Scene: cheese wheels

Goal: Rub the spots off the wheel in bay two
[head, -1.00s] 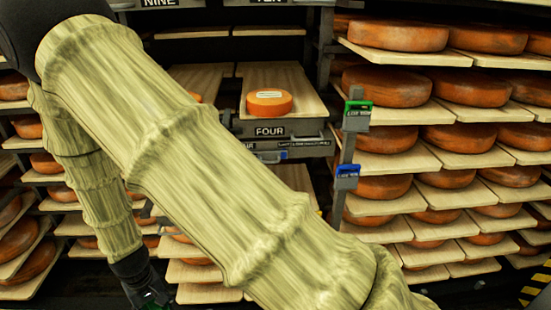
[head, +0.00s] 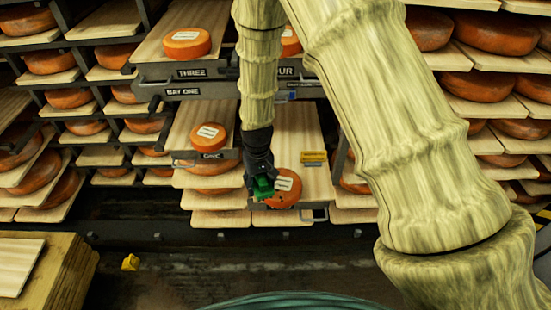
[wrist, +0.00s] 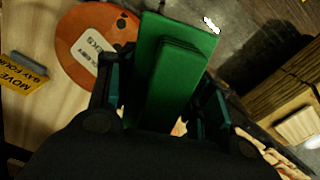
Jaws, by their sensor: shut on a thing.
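An orange cheese wheel (head: 289,180) with a pale label and dark spots lies near the front of the board to the right of the one marked ONE. Its own bay plate is not readable. In the wrist view the wheel (wrist: 72,58) is at the upper left, with dark spots near its right edge. My gripper (head: 262,180) is shut on a green block-like tool (wrist: 170,70), which also shows in the head view (head: 263,188). The tool is at the wheel's left edge in the head view; I cannot tell whether they touch.
A wooden crate (head: 60,280) is at lower left.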

